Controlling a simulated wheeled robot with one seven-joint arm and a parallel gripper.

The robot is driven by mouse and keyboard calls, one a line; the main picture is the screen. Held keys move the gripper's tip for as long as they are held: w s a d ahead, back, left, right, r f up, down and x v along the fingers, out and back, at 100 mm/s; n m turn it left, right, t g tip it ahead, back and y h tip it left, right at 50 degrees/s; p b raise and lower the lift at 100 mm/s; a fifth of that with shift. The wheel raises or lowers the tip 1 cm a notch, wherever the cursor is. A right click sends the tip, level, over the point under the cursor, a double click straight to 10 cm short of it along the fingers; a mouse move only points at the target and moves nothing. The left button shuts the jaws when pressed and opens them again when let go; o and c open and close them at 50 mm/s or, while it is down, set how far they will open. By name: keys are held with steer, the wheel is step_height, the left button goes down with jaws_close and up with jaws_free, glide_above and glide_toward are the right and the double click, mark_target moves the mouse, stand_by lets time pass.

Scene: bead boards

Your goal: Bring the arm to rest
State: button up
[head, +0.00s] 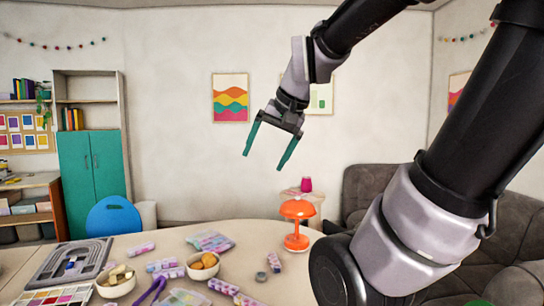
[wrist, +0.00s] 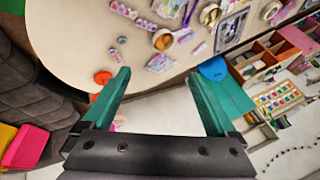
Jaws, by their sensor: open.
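My gripper (head: 270,140) is raised high above the table in the head view, with its two teal fingers spread apart and nothing between them. The arm is bent and comes in from the upper right. In the wrist view my gripper (wrist: 160,95) is also open and empty, its fingers over the table's edge and the floor far below. It touches nothing.
The table (head: 230,232) holds a grey bead board (head: 90,258), two bowls with pieces (head: 203,266) and (head: 115,281), several packets and an orange lamp (head: 297,222). A blue chair (head: 113,215) stands behind, a grey sofa (head: 375,190) at right. The air around the gripper is clear.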

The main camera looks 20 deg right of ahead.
steer(key=shift+s+a+n+t, duration=0.15)
steer(key=shift+s+n, duration=0.25)
steer(key=shift+s, duration=0.6)
steer(key=shift+s+d+n+t, duration=0.1)
steer(key=shift+s+n+t, duration=0.25)
steer(key=shift+s, duration=0.6)
